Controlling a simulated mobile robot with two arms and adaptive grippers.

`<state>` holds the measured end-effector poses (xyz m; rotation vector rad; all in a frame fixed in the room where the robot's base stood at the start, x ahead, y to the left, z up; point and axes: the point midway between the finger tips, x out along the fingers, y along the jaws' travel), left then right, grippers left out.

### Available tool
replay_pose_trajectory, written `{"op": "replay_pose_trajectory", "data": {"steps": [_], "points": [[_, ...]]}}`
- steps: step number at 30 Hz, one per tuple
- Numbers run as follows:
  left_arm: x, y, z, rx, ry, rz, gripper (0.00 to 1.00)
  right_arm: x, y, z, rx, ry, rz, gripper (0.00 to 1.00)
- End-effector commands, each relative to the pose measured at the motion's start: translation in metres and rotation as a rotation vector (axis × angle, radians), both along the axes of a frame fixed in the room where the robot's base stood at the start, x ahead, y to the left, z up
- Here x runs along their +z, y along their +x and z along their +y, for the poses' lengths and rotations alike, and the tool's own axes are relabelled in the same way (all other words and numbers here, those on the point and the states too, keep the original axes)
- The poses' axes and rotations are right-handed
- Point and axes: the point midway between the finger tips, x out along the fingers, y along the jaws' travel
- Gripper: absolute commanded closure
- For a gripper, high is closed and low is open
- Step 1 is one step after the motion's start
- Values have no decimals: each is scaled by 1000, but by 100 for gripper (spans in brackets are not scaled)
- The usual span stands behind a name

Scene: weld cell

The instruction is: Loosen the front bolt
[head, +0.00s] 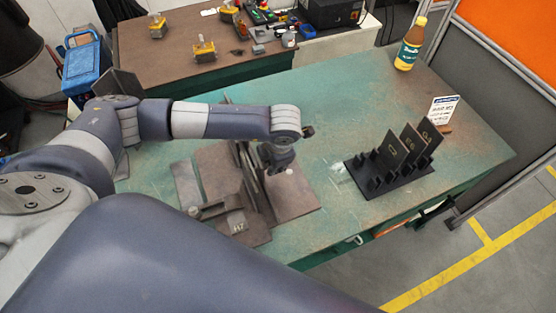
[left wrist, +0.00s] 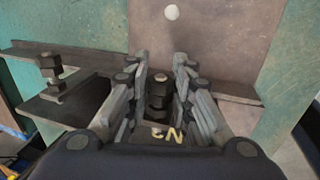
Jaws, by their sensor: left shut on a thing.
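My left gripper (head: 277,160) reaches down over the brown steel fixture (head: 220,165) on the green table. In the left wrist view its two fingers (left wrist: 160,90) stand on either side of a dark stacked bolt (left wrist: 159,100) and are shut on it. I cannot tell whether this is the front bolt. Another bolt (left wrist: 50,70) with stacked nuts stands on the dark bar at the left of the wrist view, apart from the gripper. A yellowish mark shows on the plate below the fingers. My right gripper is not in view.
A black rack (head: 390,178) with upright numbered plates stands to the right of the fixture. A yellow bottle (head: 410,45) and a white sign card (head: 441,110) stand farther right. A second bench (head: 180,60) holds small parts. The table's middle back is clear.

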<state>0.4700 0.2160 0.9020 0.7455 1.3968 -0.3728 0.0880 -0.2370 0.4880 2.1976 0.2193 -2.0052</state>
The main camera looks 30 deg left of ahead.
Motion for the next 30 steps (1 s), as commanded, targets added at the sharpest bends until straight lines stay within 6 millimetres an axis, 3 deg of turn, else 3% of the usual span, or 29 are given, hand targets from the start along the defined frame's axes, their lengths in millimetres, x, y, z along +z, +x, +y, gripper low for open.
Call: {"op": "replay_pose_trajectory", "data": {"steps": [30], "points": [[-3, 0, -1, -2, 347, -310, 87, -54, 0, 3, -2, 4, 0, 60]]}}
